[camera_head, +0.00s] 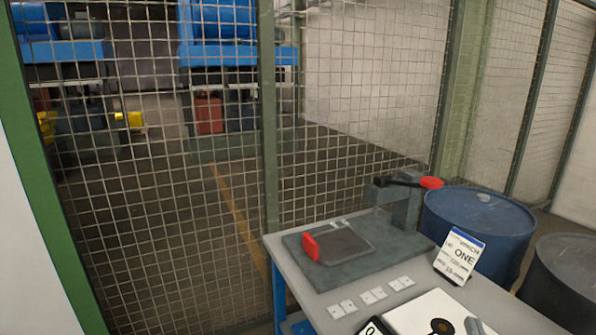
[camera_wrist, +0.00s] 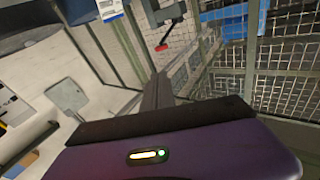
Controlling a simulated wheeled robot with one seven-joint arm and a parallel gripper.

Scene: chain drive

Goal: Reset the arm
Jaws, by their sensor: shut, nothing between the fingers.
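In the wrist view, my gripper (camera_wrist: 157,90) shows as a narrow grey form beyond the dark bar and purple housing (camera_wrist: 180,155), which carries a small lit indicator. Its fingers are together with nothing between them. My arm and gripper do not show in the head view. The workbench (camera_head: 290,265) stands at the lower right of the head view. On it is a grey fixture (camera_head: 340,275) with a flat plate, a red block (camera_head: 311,246) and a black lever with a red knob (camera_head: 431,183).
A card reading ONE (camera_head: 459,257) stands on the bench near several small white plates (camera_head: 373,296). A blue drum (camera_head: 478,230) and a dark drum (camera_head: 565,280) stand to the right. A wire mesh fence (camera_head: 150,200) runs behind the bench, with blue machines (camera_head: 230,20) beyond it.

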